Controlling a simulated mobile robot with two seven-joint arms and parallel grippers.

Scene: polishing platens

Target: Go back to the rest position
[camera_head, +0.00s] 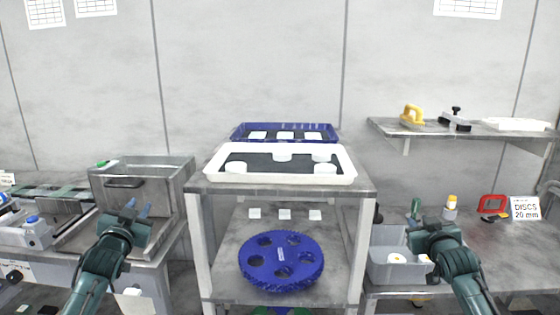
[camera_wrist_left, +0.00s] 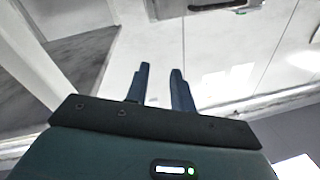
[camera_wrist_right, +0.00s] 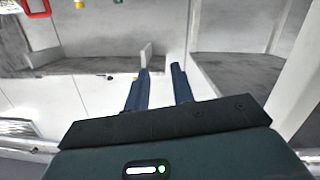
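My left gripper (camera_head: 138,209) is raised in front of the metal basin on the left. In the left wrist view its two dark blue fingers (camera_wrist_left: 160,75) stand apart with nothing between them. My right gripper (camera_head: 424,226) is in front of the right-hand table, beside a grey bin. In the right wrist view its fingers (camera_wrist_right: 160,78) also stand apart and hold nothing. Neither gripper visibly touches anything.
A centre stand (camera_head: 359,188) carries a white tray (camera_head: 206,174) with white discs and a blue tray (camera_head: 328,128); a blue holed platen (camera_head: 281,284) is on its lower shelf. The metal basin (camera_head: 143,196) is left. The grey bin (camera_head: 389,273) is right, below a wall shelf (camera_head: 390,127).

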